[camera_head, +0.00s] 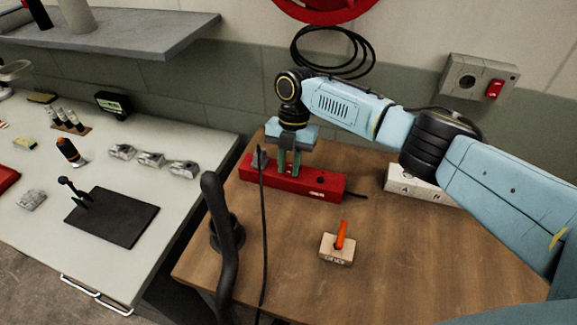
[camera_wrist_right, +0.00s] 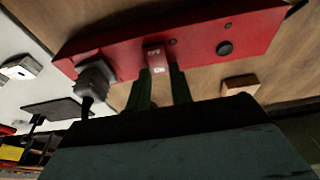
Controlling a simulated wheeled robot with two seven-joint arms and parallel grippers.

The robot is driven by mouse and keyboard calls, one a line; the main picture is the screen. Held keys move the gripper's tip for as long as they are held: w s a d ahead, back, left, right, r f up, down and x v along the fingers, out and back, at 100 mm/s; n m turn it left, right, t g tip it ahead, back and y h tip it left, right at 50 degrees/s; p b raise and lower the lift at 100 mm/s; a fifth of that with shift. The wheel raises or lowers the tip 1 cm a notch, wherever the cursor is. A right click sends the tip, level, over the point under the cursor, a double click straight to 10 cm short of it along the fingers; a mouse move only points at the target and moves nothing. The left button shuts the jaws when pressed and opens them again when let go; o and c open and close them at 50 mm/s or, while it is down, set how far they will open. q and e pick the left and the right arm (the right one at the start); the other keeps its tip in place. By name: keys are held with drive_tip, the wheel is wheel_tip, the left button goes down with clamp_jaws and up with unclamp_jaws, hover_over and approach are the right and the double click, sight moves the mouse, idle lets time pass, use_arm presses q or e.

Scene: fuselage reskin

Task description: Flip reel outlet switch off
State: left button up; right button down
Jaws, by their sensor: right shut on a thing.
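A long red outlet box (camera_head: 325,186) lies on the wooden bench; it also shows in the wrist view (camera_wrist_right: 200,35). A grey plug (camera_wrist_right: 95,75) with a black cable sits at its left end. A small red switch piece with pale markings (camera_wrist_right: 156,58) is on the box near its middle. My right gripper (camera_head: 289,170) points down onto the box, its green fingers (camera_wrist_right: 160,80) shut on the switch piece; the exact contact is partly hidden. A wall box (camera_head: 478,78) with a round socket and a red switch (camera_head: 494,89) is at the upper right. My left gripper is not in view.
A wooden block with an orange lever (camera_head: 340,240) stands in front of the red box. A pale lettered block (camera_head: 400,182) lies beneath my right arm. A black curved post (camera_head: 222,220) rises at the bench's left edge. A white table (camera_head: 165,215) with small parts is left.

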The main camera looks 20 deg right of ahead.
sight(291, 165)
drive_tip(key=c, duration=1.2)
unclamp_jaws()
drive_tip(key=shift+c, duration=0.2)
drive_tip(key=v, duration=0.7)
drive_tip(key=shift+r, duration=0.3)
drive_tip(key=shift+f, duration=0.1)
